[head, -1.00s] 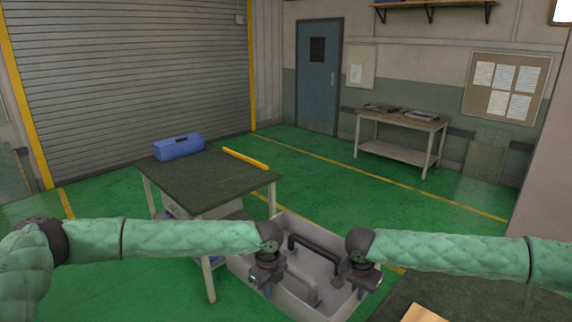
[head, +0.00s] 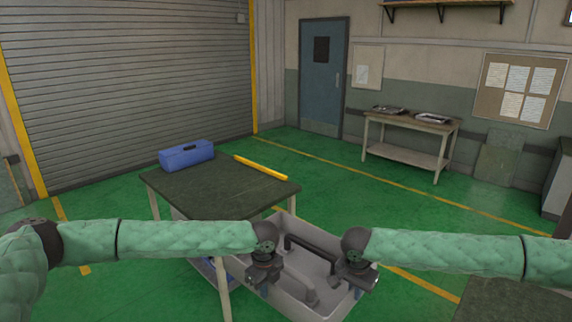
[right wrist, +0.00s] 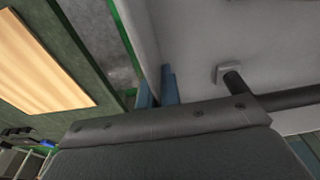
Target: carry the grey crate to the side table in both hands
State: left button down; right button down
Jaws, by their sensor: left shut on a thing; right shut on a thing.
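The grey crate (head: 316,273) hangs between my two grippers in the lower middle of the head view. A black bent bar (head: 312,252) and a grey bar show inside it. My left gripper (head: 264,287) is shut on the crate's left side. My right gripper (head: 352,286) is shut on its right side. In the right wrist view the blue fingers (right wrist: 158,88) pinch the crate's wall (right wrist: 141,32). A dark-topped table (head: 225,195) stands just beyond and left of the crate. The crate's underside is hidden.
A blue toolbox (head: 187,155) and a yellow bar (head: 261,167) lie along the dark table's far edge; its near part is clear. Another table (head: 410,127) with trays stands by the back wall. A wooden board (right wrist: 38,62) shows in the right wrist view. Green floor lies open beyond.

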aim_at(229, 181)
jog(key=i+j, duration=0.35)
jog(key=j, duration=0.3)
jog(key=i+j, duration=1.85)
jog(key=i, duration=0.25)
jog(key=i+j, duration=0.15)
jog(key=i, duration=0.2)
jog(key=i+j+z, duration=0.1)
jog(key=i, duration=0.3)
